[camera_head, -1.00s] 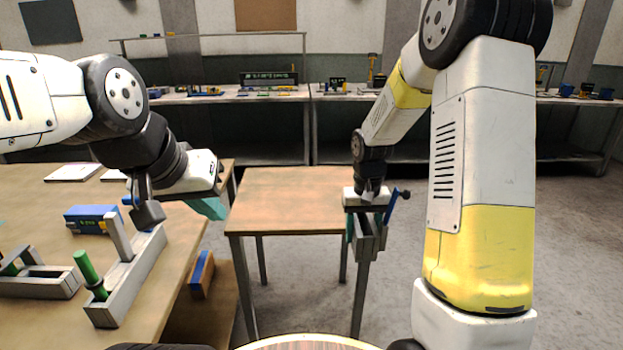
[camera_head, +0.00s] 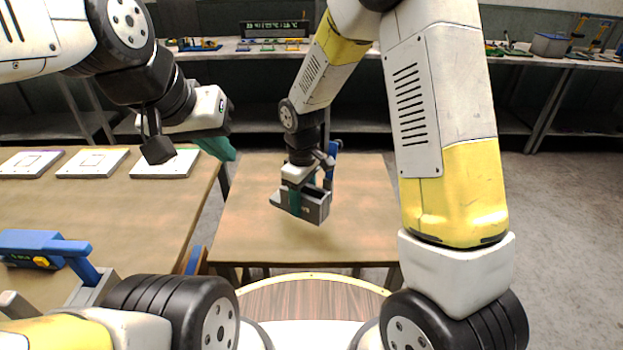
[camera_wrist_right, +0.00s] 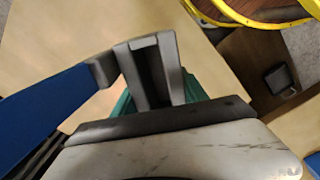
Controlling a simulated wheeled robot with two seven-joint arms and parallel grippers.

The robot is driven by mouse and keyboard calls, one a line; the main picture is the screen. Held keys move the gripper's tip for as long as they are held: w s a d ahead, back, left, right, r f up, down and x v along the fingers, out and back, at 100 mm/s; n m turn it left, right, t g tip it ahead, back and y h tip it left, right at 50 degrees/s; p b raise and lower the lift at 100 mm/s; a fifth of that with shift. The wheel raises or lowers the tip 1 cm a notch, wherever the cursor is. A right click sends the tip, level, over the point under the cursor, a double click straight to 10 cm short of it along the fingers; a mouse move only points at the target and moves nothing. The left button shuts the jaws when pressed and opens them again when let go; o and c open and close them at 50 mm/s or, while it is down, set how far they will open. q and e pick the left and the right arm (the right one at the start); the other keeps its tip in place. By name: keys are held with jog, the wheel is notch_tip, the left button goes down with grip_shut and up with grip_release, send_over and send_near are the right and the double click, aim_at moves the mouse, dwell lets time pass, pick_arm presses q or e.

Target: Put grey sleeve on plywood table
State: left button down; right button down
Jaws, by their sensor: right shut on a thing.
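The grey sleeve (camera_head: 316,208) is a boxy, hollow grey piece, seen over the middle of the plywood table (camera_head: 350,240) in the head view. My right gripper (camera_head: 296,198) is shut on it, with green fingers at its sides. The sleeve also shows in the right wrist view (camera_wrist_right: 155,75), its open channel between the fingers and a blue bar (camera_wrist_right: 45,115) joined at its side. I cannot tell whether its underside touches the table. My left gripper (camera_head: 218,147) hangs near the left table's right edge; its teal fingers are partly hidden, so its opening is unclear.
The left worktable (camera_head: 130,215) carries several flat pale plates (camera_head: 92,162) and a blue device (camera_head: 35,248) at its front. A round wooden top with a yellow rim (camera_head: 310,295) is close in front. The plywood table is otherwise clear. Shelves stand behind.

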jog(key=s+a+n, duration=0.1)
jog(key=a+n, duration=0.1)
jog(key=s+a+f+n, duration=0.1)
jog(key=s+a+n, duration=0.1)
jog(key=a, duration=0.1)
jog(key=s+a+f+n, duration=0.1)
jog(key=a, duration=0.1)
jog(key=shift+s+a+n, duration=0.2)
jog(key=shift+a+n, duration=0.15)
jog(key=shift+n, duration=0.05)
jog(key=shift+a+f, duration=0.15)
jog(key=shift+n, duration=0.3)
jog(key=w+d, duration=0.3)
jog(key=d, duration=0.1)
jog(key=w+d+f, duration=0.1)
jog(key=w+d, duration=0.6)
jog(key=shift+d+f, duration=0.2)
jog(key=shift+d, duration=0.1)
jog(key=shift+f, duration=1.75)
jog(key=shift+f, duration=0.15)
jog(key=c, duration=0.6)
grip_release()
